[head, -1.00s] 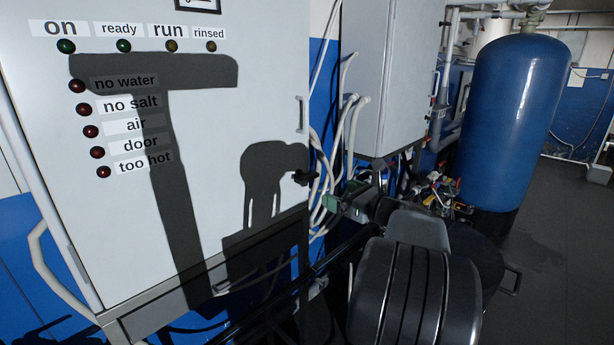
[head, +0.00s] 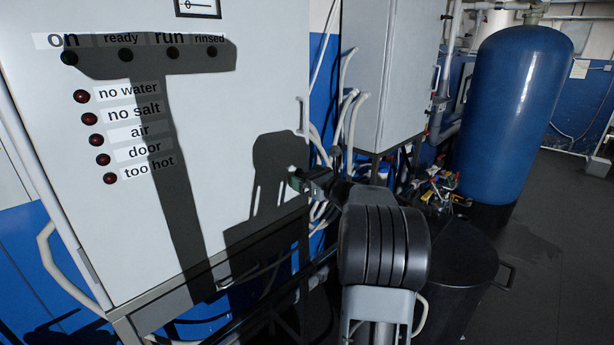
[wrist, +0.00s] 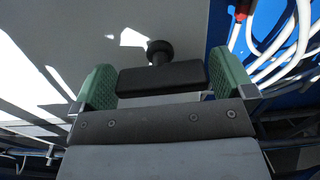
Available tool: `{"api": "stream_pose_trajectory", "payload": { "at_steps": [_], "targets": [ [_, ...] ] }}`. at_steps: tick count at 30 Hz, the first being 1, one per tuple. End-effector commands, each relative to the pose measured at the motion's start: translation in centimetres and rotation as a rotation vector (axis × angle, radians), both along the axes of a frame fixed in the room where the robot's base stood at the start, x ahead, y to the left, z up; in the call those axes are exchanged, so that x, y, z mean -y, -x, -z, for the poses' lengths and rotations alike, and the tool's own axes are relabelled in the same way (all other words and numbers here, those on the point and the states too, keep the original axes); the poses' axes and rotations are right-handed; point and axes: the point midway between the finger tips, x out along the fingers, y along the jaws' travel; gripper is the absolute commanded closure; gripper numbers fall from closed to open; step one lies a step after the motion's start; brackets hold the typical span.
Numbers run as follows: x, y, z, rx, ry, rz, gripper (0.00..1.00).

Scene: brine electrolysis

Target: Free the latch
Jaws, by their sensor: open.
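A vertical door handle (head: 302,115) is above the gripper. White hoses (wrist: 290,45) hang right of the cabinet. A second grey cabinet (head: 385,75) and a blue tank (head: 515,110) stand further right. A dark bin (head: 455,280) stands near my arm. Floor at far right is open.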

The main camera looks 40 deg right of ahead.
Motion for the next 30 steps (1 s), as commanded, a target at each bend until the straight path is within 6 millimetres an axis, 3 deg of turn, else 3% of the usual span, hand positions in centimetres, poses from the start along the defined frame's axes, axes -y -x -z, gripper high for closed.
{"api": "stream_pose_trajectory", "payload": {
  "at_steps": [8, 21, 30],
  "targets": [
    [-0.02, -0.13, 0.02, 0.0, 0.0, 0.0, 0.0],
    [-0.02, -0.1, 0.02, 0.0, 0.0, 0.0, 0.39],
    [-0.01, -0.1, 0.44, 0.011, 0.056, 0.001, 0.39]
  ]
}}
